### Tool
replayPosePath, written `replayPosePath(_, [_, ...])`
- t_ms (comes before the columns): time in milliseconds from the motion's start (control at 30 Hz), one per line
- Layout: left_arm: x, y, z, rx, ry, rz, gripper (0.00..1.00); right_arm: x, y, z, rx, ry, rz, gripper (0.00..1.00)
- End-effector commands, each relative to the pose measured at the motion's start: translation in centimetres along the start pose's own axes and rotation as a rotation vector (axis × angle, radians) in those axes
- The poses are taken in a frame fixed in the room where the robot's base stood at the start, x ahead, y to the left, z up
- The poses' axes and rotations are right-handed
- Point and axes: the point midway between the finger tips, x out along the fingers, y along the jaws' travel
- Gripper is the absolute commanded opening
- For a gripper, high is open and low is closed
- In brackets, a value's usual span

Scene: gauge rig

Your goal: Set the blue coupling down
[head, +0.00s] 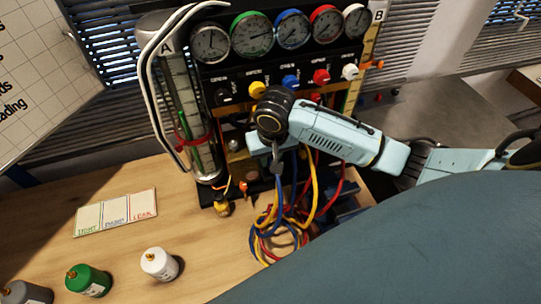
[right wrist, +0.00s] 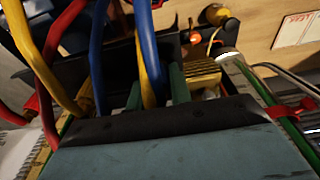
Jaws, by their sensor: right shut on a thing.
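My right gripper (head: 278,160) is in front of the gauge rig, pointing down, shut at the upper end of a blue hose (head: 279,192). In the right wrist view the blue hose (right wrist: 148,45) runs in between the two fingers of the gripper (right wrist: 156,92). The blue coupling at the hose end is mostly hidden by the fingers and the gripper body. A yellow hose (right wrist: 143,65) passes close beside the blue one there. My left gripper is not in view.
The gauge rig (head: 290,77) has several dials and coloured knobs. A glass tube (head: 183,110) stands at its left. Looped hoses (head: 268,238) lie on the wooden table (head: 210,255).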

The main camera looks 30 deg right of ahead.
Motion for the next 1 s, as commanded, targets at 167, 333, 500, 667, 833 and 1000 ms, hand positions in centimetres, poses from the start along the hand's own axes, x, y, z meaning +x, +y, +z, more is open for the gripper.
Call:
replayPosePath(167, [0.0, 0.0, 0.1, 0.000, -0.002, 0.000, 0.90, 0.1, 0.0, 0.0, 0.000, 0.000, -0.001, 0.00])
replayPosePath(333, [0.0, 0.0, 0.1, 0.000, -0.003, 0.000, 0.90, 0.2, 0.0, 0.0, 0.000, 0.000, -0.001, 0.34])
replayPosePath(500, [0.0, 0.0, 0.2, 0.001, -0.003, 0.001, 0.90, 0.2, 0.0, 0.0, 0.000, 0.000, -0.001, 0.43])
replayPosePath(667, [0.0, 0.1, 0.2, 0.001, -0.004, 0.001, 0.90, 0.2, 0.0, 0.0, 0.000, 0.000, -0.001, 0.43])
replayPosePath(833, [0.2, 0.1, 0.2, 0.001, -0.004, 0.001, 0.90, -1.1, -0.1, -0.1, 0.000, 0.003, -0.003, 0.43])
replayPosePath(1000, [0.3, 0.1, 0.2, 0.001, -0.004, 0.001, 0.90, -4.5, -0.1, -0.1, -0.001, 0.005, -0.005, 0.43])
